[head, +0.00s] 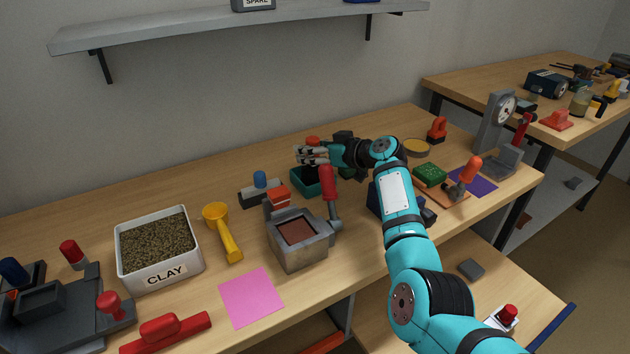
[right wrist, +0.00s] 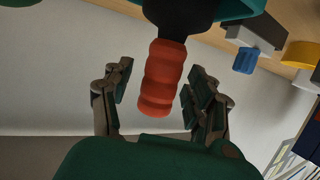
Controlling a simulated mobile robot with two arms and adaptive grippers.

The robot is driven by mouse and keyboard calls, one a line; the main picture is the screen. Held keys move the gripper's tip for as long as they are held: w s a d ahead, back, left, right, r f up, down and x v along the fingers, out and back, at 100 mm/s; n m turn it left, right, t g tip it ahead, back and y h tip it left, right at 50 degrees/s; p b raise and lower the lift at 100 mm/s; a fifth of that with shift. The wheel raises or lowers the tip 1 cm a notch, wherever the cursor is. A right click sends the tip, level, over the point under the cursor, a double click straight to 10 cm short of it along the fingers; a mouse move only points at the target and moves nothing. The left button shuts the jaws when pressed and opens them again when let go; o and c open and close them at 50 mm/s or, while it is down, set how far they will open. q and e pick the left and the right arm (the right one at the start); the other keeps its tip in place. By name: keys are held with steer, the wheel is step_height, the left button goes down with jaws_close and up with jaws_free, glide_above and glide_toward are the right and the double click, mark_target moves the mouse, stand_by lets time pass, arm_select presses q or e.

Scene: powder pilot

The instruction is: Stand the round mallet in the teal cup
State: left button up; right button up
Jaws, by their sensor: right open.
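The teal cup (head: 305,184) stands on the bench, partly hidden under my right gripper; its teal side also shows at the top of the right wrist view (right wrist: 238,9). The round mallet shows in the right wrist view as a ridged orange-red handle (right wrist: 160,80) below a dark rounded part that meets the cup; it appears to stand in the cup, handle up. Its handle end (head: 312,140) peeks out behind my fingers in the head view. My right gripper (head: 300,155) is open, with its fingers on either side of the handle and visible gaps. My left gripper is out of view.
A grey metal pot (head: 298,262) with a red-handled lever (head: 328,182) stands just in front of the cup. A grey block with a blue knob (head: 260,180) is left of it. A yellow scoop (head: 228,240) and the CLAY bin (head: 158,272) lie farther left. A shelf (head: 200,28) hangs above.

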steer(key=v, duration=0.7)
steer(key=shift+d+r, duration=0.15)
steer(key=shift+r, duration=0.05)
